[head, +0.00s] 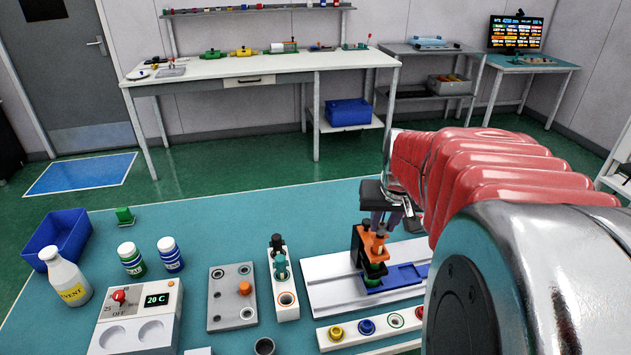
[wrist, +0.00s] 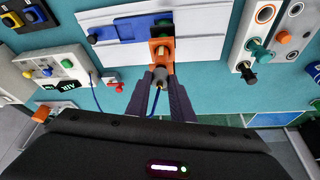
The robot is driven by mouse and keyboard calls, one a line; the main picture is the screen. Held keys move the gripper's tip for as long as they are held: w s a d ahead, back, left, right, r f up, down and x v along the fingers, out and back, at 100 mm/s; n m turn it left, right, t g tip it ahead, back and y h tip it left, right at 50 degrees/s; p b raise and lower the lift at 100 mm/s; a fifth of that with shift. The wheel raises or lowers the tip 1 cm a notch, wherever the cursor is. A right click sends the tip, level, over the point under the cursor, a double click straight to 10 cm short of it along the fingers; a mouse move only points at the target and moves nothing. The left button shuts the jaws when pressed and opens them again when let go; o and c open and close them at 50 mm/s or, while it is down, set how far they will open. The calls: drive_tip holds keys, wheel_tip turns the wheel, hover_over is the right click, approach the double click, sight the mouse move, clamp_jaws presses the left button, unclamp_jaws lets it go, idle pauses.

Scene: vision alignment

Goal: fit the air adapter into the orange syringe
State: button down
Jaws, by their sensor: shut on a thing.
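My gripper (wrist: 161,88) is shut on the air adapter (wrist: 160,73), a small grey piece with a thin blue hose trailing from it. The orange syringe (wrist: 162,52) is just ahead of the fingertips. The adapter's tip is close to the orange syringe's near end; I cannot tell whether it is seated. In the head view my gripper (head: 377,217) points down above the orange syringe (head: 374,242), which stands in a dark holder on a blue slide (head: 405,277) and white rail (head: 330,281). The adapter cannot be made out clearly there.
A white rack (head: 284,290) with dark and teal pieces and a grey plate (head: 231,298) stand left of the rail. A white box with the AIR sign (wrist: 62,66) is left in the wrist view. The left table has bottles.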

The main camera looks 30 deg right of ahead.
drive_tip(key=shift+f, duration=0.7)
idle(1.5)
drive_tip(key=c, duration=1.1)
unclamp_jaws()
drive_tip(key=shift+r, duration=0.15)
drive_tip(key=shift+r, duration=3.35)
